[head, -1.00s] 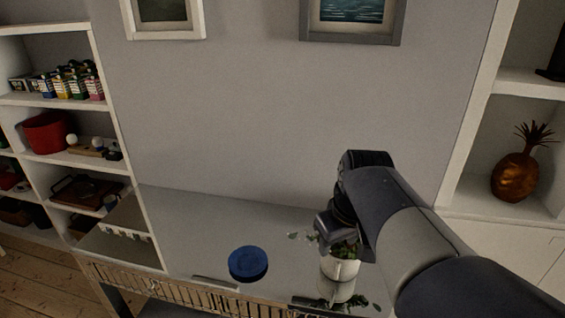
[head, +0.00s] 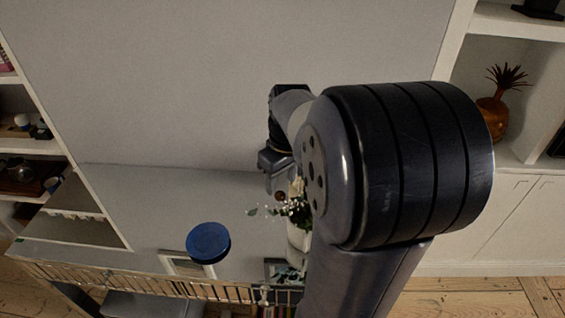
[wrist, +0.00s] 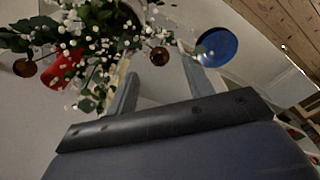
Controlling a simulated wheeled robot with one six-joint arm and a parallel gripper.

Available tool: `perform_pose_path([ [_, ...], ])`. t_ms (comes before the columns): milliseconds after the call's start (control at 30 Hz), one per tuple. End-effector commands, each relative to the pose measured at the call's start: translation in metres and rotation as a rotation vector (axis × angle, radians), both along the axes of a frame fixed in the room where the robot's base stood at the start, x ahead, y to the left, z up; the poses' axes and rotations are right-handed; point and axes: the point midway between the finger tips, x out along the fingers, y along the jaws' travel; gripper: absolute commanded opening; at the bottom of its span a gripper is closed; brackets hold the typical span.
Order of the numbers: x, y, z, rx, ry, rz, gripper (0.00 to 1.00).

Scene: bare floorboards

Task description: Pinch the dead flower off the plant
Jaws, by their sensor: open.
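The plant (head: 293,210) has green leaves and many tiny white blossoms. It stands in a white pot (head: 297,238) on the table, partly hidden by my arm. One brown head (wrist: 159,56) appears between my two fingertips in the picture; the other brown head (wrist: 25,67) is at far left. My gripper (wrist: 160,68) is open and empty, close above the plant. I cannot tell the depth between the fingers and the brown head.
A blue round object (head: 208,242) is on the glossy table (head: 140,200), left of the plant; it also shows in the wrist view (wrist: 218,47). The grey wall is behind the table. Shelves stand left and right. The table's left part is clear.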

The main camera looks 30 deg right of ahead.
Motion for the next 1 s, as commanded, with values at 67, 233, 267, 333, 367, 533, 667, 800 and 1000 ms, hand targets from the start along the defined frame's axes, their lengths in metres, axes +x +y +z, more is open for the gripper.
perform_pose_path([
  [67,0.001,0.001,-0.014,0.002,0.004,0.0,0.5],
  [233,0.003,0.001,-0.032,0.001,0.002,0.0,0.5],
  [267,0.004,0.001,-0.034,0.001,0.002,0.0,0.5],
  [333,0.004,0.001,-0.038,0.0,0.0,0.0,0.5],
  [367,0.004,0.001,-0.039,0.0,0.0,0.0,0.5],
  [533,0.004,0.001,-0.04,0.0,0.0,0.0,0.5],
  [667,0.004,0.001,-0.04,0.0,0.0,0.0,0.48],
  [800,0.005,0.001,-0.04,0.0,0.0,0.0,0.36],
  [1000,0.005,0.001,-0.04,-0.001,0.0,0.0,0.2],
])
